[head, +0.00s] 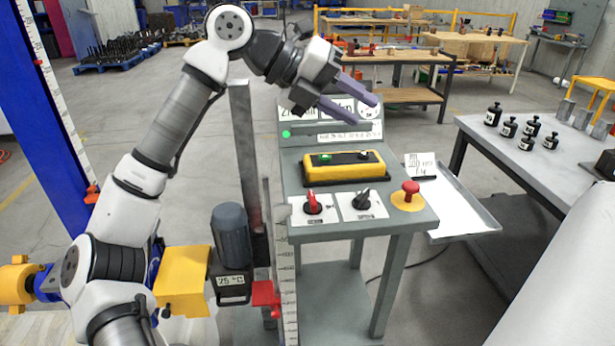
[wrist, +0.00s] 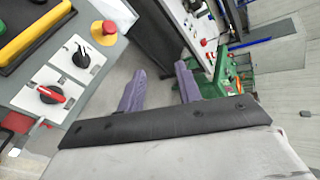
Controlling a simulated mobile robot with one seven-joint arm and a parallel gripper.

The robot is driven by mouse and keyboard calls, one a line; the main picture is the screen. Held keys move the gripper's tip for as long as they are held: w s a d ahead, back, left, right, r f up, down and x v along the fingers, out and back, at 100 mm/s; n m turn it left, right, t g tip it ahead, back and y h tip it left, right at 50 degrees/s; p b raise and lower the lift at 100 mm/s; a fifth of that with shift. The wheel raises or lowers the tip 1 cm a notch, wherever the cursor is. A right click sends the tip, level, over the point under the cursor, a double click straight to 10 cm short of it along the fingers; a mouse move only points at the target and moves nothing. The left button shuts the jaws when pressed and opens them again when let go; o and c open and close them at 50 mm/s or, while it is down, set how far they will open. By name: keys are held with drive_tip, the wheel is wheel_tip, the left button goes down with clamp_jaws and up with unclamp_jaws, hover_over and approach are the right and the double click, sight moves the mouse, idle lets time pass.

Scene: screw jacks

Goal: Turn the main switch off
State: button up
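A control desk (head: 295,165) stands in the middle of the head view. On its sloped top, a rotary switch with a red handle (head: 313,204) sits on a white plate at the left. The plate's small label is not readable. The red-handled switch also shows at the left of the wrist view (wrist: 50,95), its handle slanted there. My gripper (head: 366,110) is raised above and behind the desk top, apart from the switch. Its two purple fingers are spread with nothing between them, also in the wrist view (wrist: 160,88).
A black rotary knob (head: 363,199) and a red mushroom button (head: 410,190) on yellow sit right of the switch. A yellow pendant box (head: 344,166) lies behind them. A green lamp (head: 286,134) glows. A motor (head: 231,240) stands left, and a table with black weights (head: 509,128) right.

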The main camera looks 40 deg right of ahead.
drive_tip(key=w+d+f+n+t+y, duration=0.3)
drive_tip(key=w+f+t+y, duration=0.15)
drive_tip(key=f, duration=0.25)
drive_tip(key=n+t+y, duration=0.3)
drive_tip(key=y, duration=0.2)
approach(313, 197)
wheel_tip(313, 197, down, 9)
drive_tip(key=p, duration=0.2)
drive_tip(key=shift+w+a+p, duration=0.1)
drive_tip(key=shift+w+p, duration=0.05)
drive_tip(key=shift+p, duration=0.2)
clamp_jaws()
